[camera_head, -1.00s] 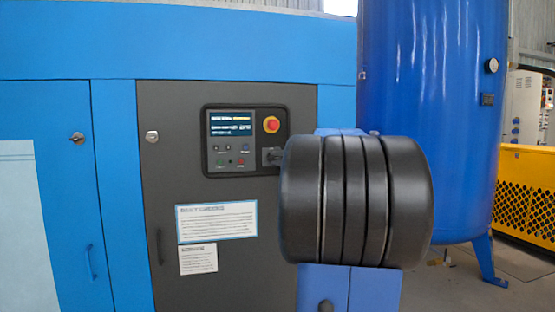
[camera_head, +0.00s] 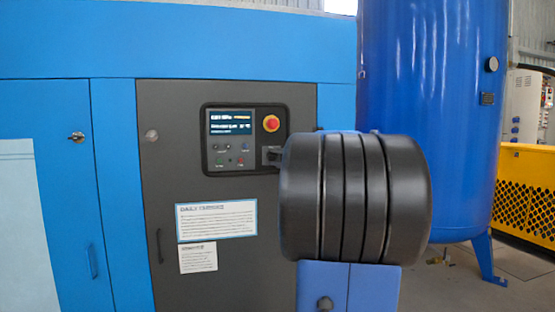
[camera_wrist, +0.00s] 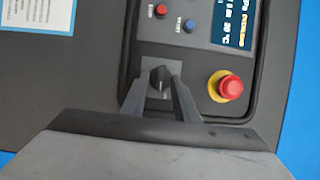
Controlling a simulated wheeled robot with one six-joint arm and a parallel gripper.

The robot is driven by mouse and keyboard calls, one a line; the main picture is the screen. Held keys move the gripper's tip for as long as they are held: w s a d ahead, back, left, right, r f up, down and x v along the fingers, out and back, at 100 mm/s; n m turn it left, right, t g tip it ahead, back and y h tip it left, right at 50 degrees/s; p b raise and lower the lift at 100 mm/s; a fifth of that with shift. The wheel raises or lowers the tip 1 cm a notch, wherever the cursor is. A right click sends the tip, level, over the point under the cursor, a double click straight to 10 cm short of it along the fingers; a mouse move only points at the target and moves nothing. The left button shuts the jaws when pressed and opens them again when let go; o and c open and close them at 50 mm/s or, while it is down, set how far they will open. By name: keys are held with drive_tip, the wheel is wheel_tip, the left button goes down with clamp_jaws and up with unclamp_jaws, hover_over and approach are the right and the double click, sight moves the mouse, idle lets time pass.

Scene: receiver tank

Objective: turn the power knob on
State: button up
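The power knob (camera_wrist: 160,79) is a small black knob on a grey square plate, seen in the wrist view. It sits beside the control panel's screen and buttons. My gripper (camera_wrist: 158,88) is open, with one finger on each side of the knob. A narrow gap seems to show between each finger and the knob, but I cannot tell whether either touches. In the head view the knob's plate (camera_head: 271,156) is at the panel's lower right, partly covered by my arm. My gripper's fingers are hidden there.
A red emergency stop button (camera_wrist: 230,87) on a yellow ring is close to the right finger. The panel's screen (camera_head: 231,122) is lit, with small buttons below. A blue tank (camera_head: 430,90) stands right of the cabinet. A yellow perforated guard (camera_head: 525,190) is farther right.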

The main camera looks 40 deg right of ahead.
drive_tip(key=shift+s, duration=0.1)
drive_tip(key=s+a, duration=0.2)
drive_tip(key=s, duration=1.5)
drive_tip(key=shift+a, duration=0.35)
drive_tip(key=w+a+f+n+g+y, duration=0.1)
drive_tip(key=a+f+n+g+y, duration=0.15)
drive_tip(key=a+f, duration=0.5)
drive_tip(key=w+a+f+n+g+y, duration=0.2)
drive_tip(key=a+f+n, duration=0.15)
drive_tip(key=a, duration=0.75)
drive_tip(key=w+a+f+n+g+y, duration=0.1)
drive_tip(key=a+f+n+g+y, duration=0.15)
drive_tip(key=a+f, duration=0.5)
drive_tip(key=s+a+f+n+g+h, duration=0.4)
drive_tip(key=s+a+f+n+g, duration=0.2)
drive_tip(key=s+a+f+n, duration=0.5)
drive_tip(key=s+a+f, duration=0.2)
drive_tip(key=s+f, duration=0.3)
drive_tip(key=f, duration=0.1)
drive_tip(key=shift+a, duration=0.3)
